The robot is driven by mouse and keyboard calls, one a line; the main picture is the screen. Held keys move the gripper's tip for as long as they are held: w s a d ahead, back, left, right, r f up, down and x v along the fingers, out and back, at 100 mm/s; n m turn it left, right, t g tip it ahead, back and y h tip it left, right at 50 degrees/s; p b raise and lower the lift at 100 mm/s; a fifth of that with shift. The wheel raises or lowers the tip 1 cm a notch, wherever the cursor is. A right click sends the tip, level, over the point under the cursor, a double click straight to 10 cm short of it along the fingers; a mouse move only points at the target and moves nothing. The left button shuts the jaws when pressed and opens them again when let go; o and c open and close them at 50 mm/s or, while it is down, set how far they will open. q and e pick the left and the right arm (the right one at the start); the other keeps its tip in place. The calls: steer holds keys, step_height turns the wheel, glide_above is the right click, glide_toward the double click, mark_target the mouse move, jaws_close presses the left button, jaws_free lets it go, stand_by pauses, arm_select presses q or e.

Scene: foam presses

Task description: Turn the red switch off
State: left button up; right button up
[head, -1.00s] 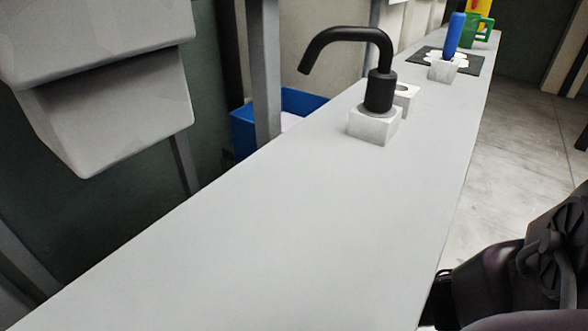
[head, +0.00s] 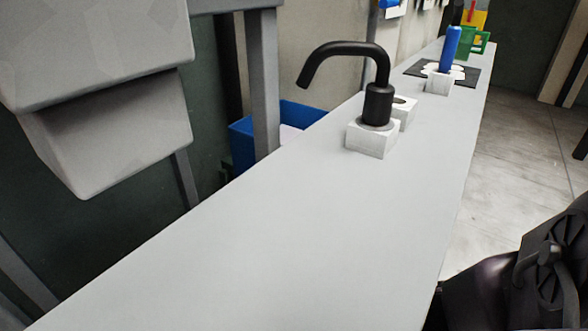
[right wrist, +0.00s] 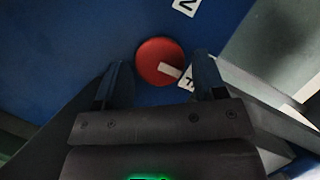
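The red switch (right wrist: 160,62) is a round red knob with a white bar mark, on a blue panel (right wrist: 75,45) in the right wrist view. The bar points toward the lower right, to a white label partly hidden by a finger. Another white label with a "2" (right wrist: 185,5) is at the top edge. My right gripper (right wrist: 161,72) is open, one finger on each side of the knob in the picture. I cannot tell whether the fingers touch it. The switch is not identifiable in the head view. My left gripper is not in view.
A long grey counter (head: 290,220) carries a black curved spout on a white block (head: 371,138). Farther back are a blue upright object (head: 450,48) and green and yellow items. A blue bin (head: 243,145) stands behind the counter. Grey hanging bins (head: 110,130) are at left.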

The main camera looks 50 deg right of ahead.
steer(key=shift+o, duration=0.5)
arm_select(q)
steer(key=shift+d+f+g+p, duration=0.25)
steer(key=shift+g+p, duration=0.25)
steer(key=shift+p, duration=0.7)
arm_select(e)
steer(key=v, duration=1)
steer(key=shift+s, duration=0.35)
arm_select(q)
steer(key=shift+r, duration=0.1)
arm_select(e)
steer(key=shift+d+r, duration=0.1)
steer(key=shift+d, duration=0.05)
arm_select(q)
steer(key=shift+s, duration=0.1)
arm_select(e)
steer(key=shift+s, duration=0.1)
